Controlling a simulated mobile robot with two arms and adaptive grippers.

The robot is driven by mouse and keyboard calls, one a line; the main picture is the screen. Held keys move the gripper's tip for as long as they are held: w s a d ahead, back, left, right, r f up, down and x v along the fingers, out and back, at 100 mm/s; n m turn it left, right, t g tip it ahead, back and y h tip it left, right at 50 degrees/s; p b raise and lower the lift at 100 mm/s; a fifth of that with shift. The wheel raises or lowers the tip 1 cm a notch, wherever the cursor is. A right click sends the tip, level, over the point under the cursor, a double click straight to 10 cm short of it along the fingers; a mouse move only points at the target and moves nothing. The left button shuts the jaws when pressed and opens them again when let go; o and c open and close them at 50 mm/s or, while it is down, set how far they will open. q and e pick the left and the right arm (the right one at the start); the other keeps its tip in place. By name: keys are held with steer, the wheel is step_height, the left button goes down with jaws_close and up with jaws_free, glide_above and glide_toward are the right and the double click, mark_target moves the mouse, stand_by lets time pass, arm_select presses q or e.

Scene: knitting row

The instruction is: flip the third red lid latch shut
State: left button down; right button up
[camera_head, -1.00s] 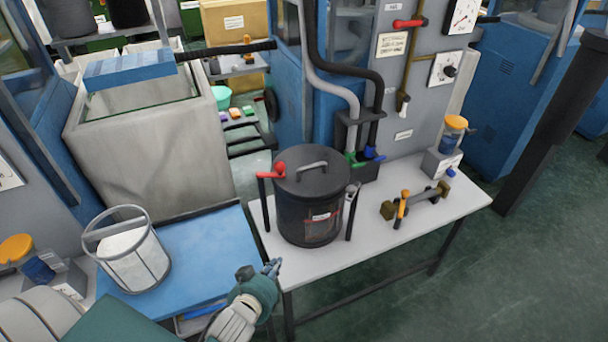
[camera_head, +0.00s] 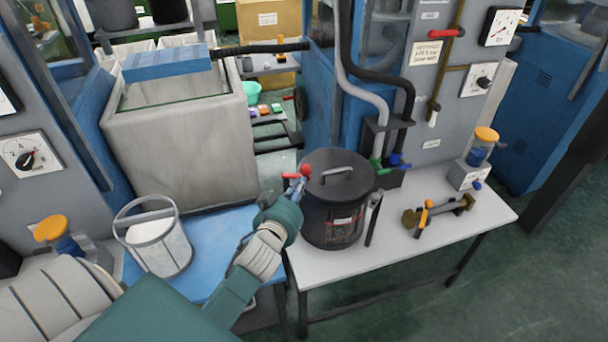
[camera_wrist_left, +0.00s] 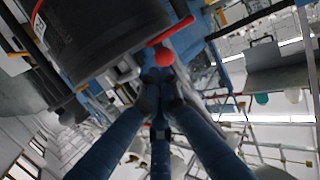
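A dark round pot (camera_head: 330,226) with a grey-handled lid (camera_head: 337,177) stands on the white table. A red latch lever (camera_head: 296,172) sits at the lid's left edge. A dark post (camera_head: 373,220) stands at the pot's right side. My left gripper (camera_head: 299,187) is just below the red latch, at the pot's left. In the left wrist view, a red knob (camera_wrist_left: 164,57) lies just beyond the fingertips (camera_wrist_left: 157,76); contact is unclear. The finger gap is unclear. My right gripper is out of view.
A brass-ended bar with an orange clip (camera_head: 437,213) lies right of the pot on the white table (camera_head: 400,265). Hoses with green and blue valves (camera_head: 388,163) stand behind.

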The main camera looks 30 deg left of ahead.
mark_target(307, 172)
arm_select(q)
steer(key=shift+p+x, duration=0.35)
steer(key=shift+x, duration=1.6)
steer(key=shift+w+d+r, duration=0.1)
steer(key=shift+w, duration=0.95)
